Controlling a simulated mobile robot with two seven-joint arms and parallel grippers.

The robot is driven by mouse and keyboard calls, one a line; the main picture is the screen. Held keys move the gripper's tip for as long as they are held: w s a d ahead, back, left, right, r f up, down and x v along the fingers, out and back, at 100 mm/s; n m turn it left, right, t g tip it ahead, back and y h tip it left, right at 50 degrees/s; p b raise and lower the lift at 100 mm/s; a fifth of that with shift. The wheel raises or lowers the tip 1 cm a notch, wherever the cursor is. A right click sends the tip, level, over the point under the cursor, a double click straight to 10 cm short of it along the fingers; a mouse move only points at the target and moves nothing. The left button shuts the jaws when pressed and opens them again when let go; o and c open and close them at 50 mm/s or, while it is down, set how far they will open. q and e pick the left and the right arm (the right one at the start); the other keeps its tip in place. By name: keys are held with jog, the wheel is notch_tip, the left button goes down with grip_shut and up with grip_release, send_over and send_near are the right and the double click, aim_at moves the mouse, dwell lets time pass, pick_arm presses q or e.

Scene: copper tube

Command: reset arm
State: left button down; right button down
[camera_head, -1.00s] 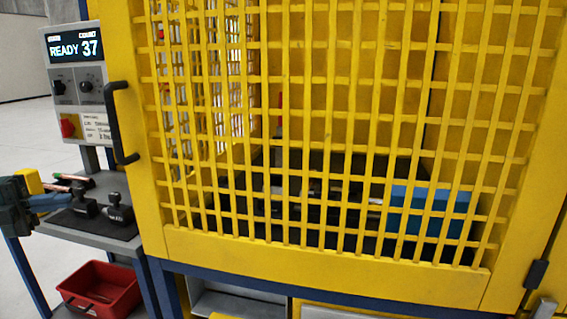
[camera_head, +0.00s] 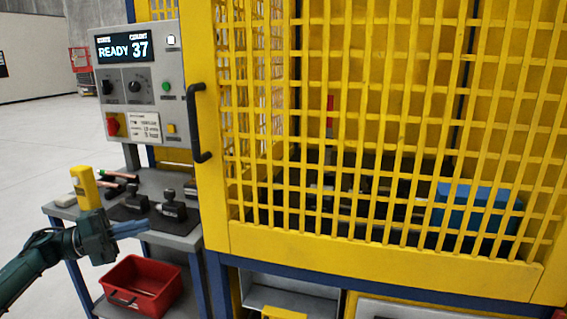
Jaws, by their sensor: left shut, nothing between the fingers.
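My left gripper (camera_head: 130,228) comes in from the left on a dark green arm. Its blue-grey fingers are together with nothing between them, in front of the side table (camera_head: 180,240). The fingers point right, toward the yellow machine cage. The cage door (camera_head: 360,256) is shut, with a black handle (camera_head: 196,122) on its left.
The control panel (camera_head: 147,80) reads READY 37. Black tools (camera_head: 172,207) and copper-coloured tubes (camera_head: 120,175) lie on the side table, near a yellow object (camera_head: 84,187). A red bin (camera_head: 142,287) sits below. A blue box (camera_head: 470,208) is behind the mesh. Open floor lies left.

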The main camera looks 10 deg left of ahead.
pick_arm(q)
jog(key=s+d+f+n+t+y+p, duration=0.2)
jog(key=s+d+f+n+t+y, duration=0.15)
jog(key=d+f+n, duration=0.5)
jog(key=s+d+f+n+t+y+p, duration=0.1)
jog(key=s+d+f+n+t+y, duration=0.25)
jog(key=d+f+n, duration=0.55)
jog(key=s+d+f+n+g+y+p, duration=0.1)
jog(key=s+d+f+n+g+y, duration=0.1)
jog(key=s, duration=0.7)
jog(key=s+d+f+n+g+y+p, duration=0.1)
jog(key=s+d+f+n+g+y, duration=0.2)
jog(key=s, duration=0.6)
notch_tip(320, 180, down, 2)
jog(key=d+n+y, duration=0.1)
jog(key=d+n, duration=0.1)
jog(key=n, duration=0.1)
jog(key=shift+s+d+y, duration=0.15)
jog(key=shift+s+y, duration=0.15)
jog(key=shift+s, duration=0.05)
pick_arm(e)
jog(key=shift+s+d+r+g+h, duration=0.35)
jog(key=shift+d+r+h, duration=0.15)
jog(key=shift+d+r, duration=0.2)
jog(key=shift+r, duration=0.15)
jog(key=shift+s+a, duration=0.15)
jog(key=shift+w+r, duration=0.1)
jog(key=shift+w, duration=0.15)
